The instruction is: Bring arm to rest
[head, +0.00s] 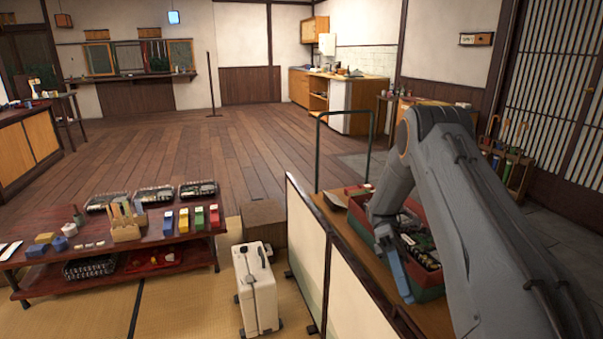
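My grey arm rises at the right of the head view and bends down to the left. My gripper (396,272) points down at a red and green crate (430,294) on a wooden counter. A blue-grey part shows at its end, in front of the crate's near left side. I cannot tell whether this is a finger or something held, nor whether the fingers are apart. The arm hides part of the crate and its dark, mixed contents.
A white low partition (306,242) edges the counter. A white suitcase (256,290) stands on the tatami beside a brown box (264,226). A low red-brown table (160,232) at left bears trays, coloured boxes and blocks. The wooden floor (220,145) beyond is mostly clear.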

